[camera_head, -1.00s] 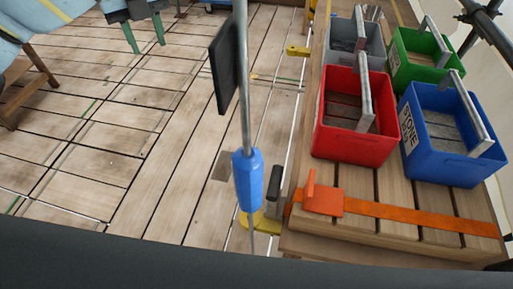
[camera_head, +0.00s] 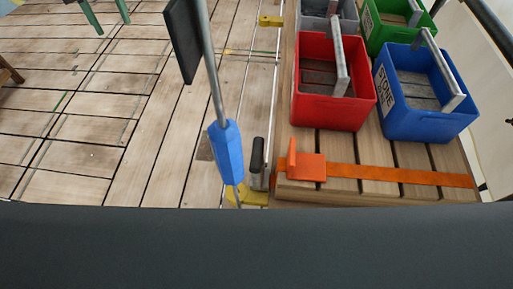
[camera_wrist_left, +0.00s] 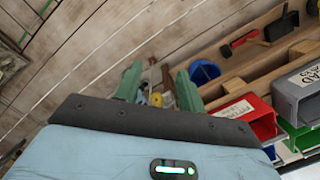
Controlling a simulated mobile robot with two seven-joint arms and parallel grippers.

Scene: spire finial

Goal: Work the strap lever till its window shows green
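The orange strap lever (camera_head: 306,166) stands at the left end of an orange strap (camera_head: 400,175) that runs across the near end of a wooden slatted pallet. An upright orange tab rises from its left side. I cannot make out its window or any green in it. My left gripper (camera_head: 105,14) shows only as green fingers at the top left of the head view, far from the lever. In the left wrist view its two green fingers (camera_wrist_left: 158,88) are spread, with nothing held between them. My right gripper is not in view.
Red (camera_head: 333,105), blue (camera_head: 425,110), green (camera_head: 395,30) and grey crates with bar handles stand on the pallet behind the strap. A blue-handled rod (camera_head: 226,150) and a black-topped post (camera_head: 258,155) are left of the lever. Open plank floor lies left. A dark band fills the bottom.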

